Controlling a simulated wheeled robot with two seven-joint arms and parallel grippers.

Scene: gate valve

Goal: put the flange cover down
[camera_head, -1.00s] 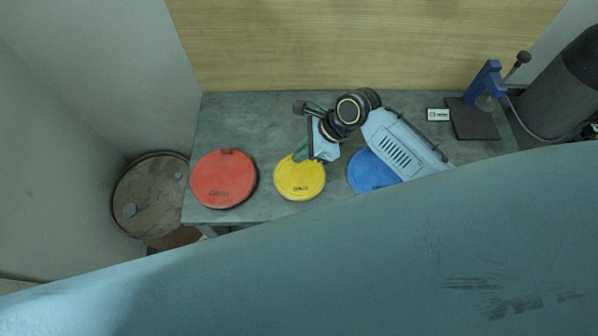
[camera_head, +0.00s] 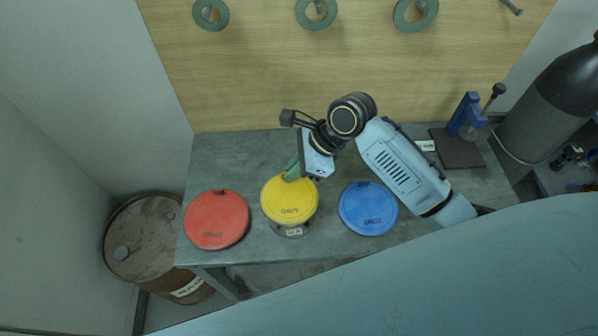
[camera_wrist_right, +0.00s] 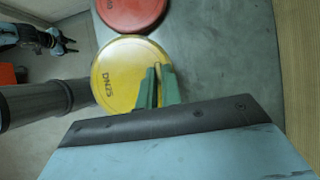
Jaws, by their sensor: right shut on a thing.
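The yellow round cover marked DN25 (camera_head: 284,205) is between a red cover (camera_head: 216,222) and a blue cover (camera_head: 368,212) on the grey workbench (camera_head: 232,160). My right gripper (camera_head: 291,176) is shut on its far edge. The green fingers (camera_wrist_right: 157,86) pinch the cover's rim in the wrist view, where the yellow disc (camera_wrist_right: 113,68) lies flat-looking. A grey round piece with a pale label (camera_head: 292,231) shows just under the cover's near edge. The cover appears a little raised; any gap below it is hidden.
A rusty drum (camera_head: 135,238) stands left of the bench. A blue press stand (camera_head: 463,128) and a dark gas cylinder (camera_head: 550,100) are at the right. Green rings (camera_head: 316,14) hang on the wooden back board. The bench behind the red cover is clear.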

